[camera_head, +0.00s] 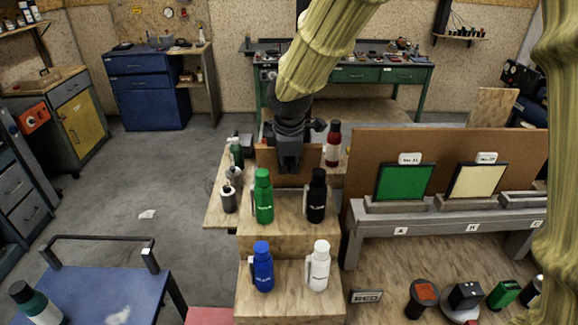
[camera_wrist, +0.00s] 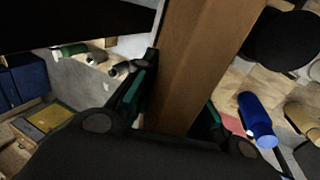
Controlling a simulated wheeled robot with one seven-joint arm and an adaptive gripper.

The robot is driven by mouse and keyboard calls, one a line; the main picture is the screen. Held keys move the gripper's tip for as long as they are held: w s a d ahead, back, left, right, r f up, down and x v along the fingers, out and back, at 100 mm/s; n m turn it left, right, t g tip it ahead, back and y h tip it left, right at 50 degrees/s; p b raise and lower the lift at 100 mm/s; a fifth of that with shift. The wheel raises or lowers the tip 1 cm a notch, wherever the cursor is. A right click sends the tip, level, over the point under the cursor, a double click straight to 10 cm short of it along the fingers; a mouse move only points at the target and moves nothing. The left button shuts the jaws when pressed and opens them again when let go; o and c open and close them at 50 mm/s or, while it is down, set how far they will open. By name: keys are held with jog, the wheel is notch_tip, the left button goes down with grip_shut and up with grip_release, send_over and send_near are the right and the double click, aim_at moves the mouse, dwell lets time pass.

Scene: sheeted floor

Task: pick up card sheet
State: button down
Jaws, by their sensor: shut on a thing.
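A flat brown sheet (camera_head: 266,160), which looks like the card sheet, stands upright behind the bottles on the stepped wooden stand. My gripper (camera_head: 290,168) reaches down onto it from above and is shut on it. In the wrist view the brown sheet (camera_wrist: 196,70) runs between the two green-lined fingers of my gripper (camera_wrist: 174,105). Its lower end is hidden by the gripper body. In the head view part of the sheet is hidden by my gripper and the bottles, and I cannot tell whether it touches the stand.
Green (camera_head: 263,196), black (camera_head: 316,196), blue (camera_head: 263,266) and white (camera_head: 319,266) bottles stand on the steps in front. A red bottle (camera_head: 333,144) is close right of my gripper. Grey cans (camera_head: 229,198) stand left. A rack with a green panel (camera_head: 404,182) stands right.

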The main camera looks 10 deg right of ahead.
notch_tip(320, 180, up, 7)
jog(key=shift+f+b, duration=0.2)
jog(key=shift+b, duration=0.8)
jog(key=w+a+b, duration=0.1)
jog(key=a+b, duration=0.1)
jog(key=a, duration=0.7)
jog(key=w+a+b, duration=0.2)
jog(key=a, duration=0.6)
jog(key=shift+w+a, duration=0.3)
jog(key=shift+a, duration=0.05)
jog(key=shift+d+r, duration=0.15)
